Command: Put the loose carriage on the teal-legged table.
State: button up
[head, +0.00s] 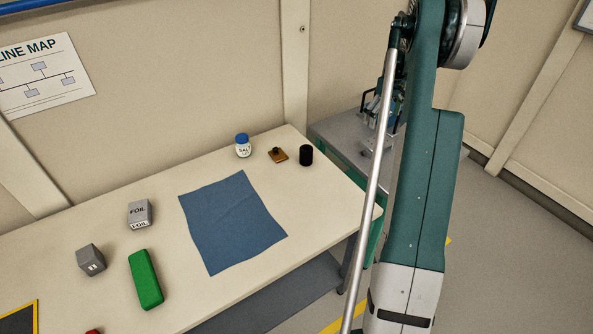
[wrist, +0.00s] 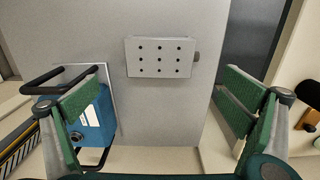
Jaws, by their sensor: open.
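The carriage, a pale grey block (wrist: 160,57) with rows of dark holes and a small knob on its right side, shows in the wrist view over a grey tabletop (wrist: 165,115), apparently resting on it. My gripper (wrist: 158,92) is open and empty, its green-padded fingers wide apart, with the carriage ahead between their lines. In the head view the grey-topped table with teal legs (head: 335,131) stands beyond the cream table's right end. My arm hides much of it, and I cannot make out the carriage there.
A blue device (wrist: 92,118) with black handles stands close by my left finger. The cream table (head: 310,205) bears a blue cloth (head: 232,222), green block (head: 145,280), foil box (head: 139,213), salt jar (head: 242,146), brown piece (head: 278,155) and black cylinder (head: 306,155).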

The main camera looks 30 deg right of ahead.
jog(key=w+a+r+t, duration=0.1)
jog(key=a+r, duration=0.6)
jog(key=a, duration=0.3)
jog(key=a+r+h, duration=0.1)
jog(key=a+r, duration=0.5)
jog(key=a, duration=0.4)
jog(key=w+a+r+t, duration=0.1)
jog(key=a+r, duration=0.6)
jog(key=a, duration=0.4)
jog(key=s+a+r+t, duration=0.1)
jog(key=s+a+r, duration=0.25)
jog(key=a, duration=0.65)
jog(key=s+a+r+t, duration=0.1)
jog(key=s+a+r, duration=0.1)
jog(key=s+a, duration=0.5)
jog(key=s+a+f+t, duration=0.1)
jog(key=s+a+f, duration=0.1)
jog(key=s+a, duration=0.7)
jog(key=s+a+f+t+y, duration=0.1)
jog(key=s+a+f+t, duration=0.1)
jog(key=s+a, duration=0.8)
jog(key=a+f, duration=0.1)
jog(key=a, duration=0.5)
jog(key=shift+s+f, duration=0.15)
jog(key=shift+f, duration=0.2)
